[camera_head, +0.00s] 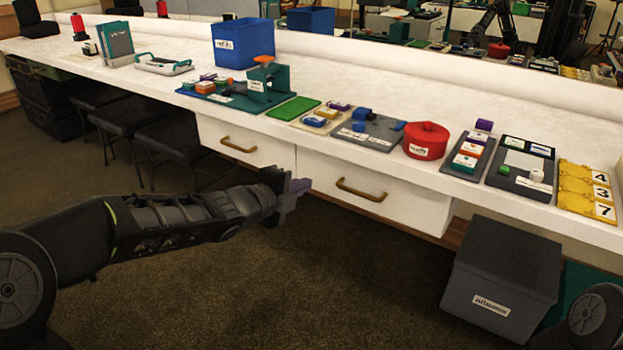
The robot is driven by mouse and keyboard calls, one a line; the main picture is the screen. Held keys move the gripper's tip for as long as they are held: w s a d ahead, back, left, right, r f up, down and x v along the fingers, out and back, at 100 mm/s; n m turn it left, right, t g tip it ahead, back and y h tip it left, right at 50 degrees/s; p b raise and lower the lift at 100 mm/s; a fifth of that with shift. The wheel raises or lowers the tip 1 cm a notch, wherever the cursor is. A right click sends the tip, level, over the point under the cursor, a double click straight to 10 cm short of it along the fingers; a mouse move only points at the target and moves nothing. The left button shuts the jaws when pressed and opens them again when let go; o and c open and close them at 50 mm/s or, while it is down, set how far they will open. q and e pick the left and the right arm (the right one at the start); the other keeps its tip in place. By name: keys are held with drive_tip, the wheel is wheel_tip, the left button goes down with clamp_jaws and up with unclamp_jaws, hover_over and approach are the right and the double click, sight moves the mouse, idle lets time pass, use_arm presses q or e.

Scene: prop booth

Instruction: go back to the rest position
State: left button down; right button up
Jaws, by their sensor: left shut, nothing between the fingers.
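My left arm comes in from the left, low over the brown carpet. My left gripper (297,187) is shut and empty in front of the white drawers, below the counter edge. It appears apart from the left drawer handle (238,145) and the right drawer handle (361,190). A round part of my right arm shows at the lower right edge, but the right gripper is not in view.
The long white counter (320,165) holds a blue bin (243,43), a green mat (293,107), a red round container (425,140) and yellow number tiles (588,190). A lidded grey box (502,265) stands on the floor at right. Dark stools (125,112) stand under the counter at left.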

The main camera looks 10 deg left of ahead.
use_arm(q)
drive_tip(key=shift+s+a, duration=0.1)
drive_tip(key=shift+s, duration=0.1)
idle(0.3)
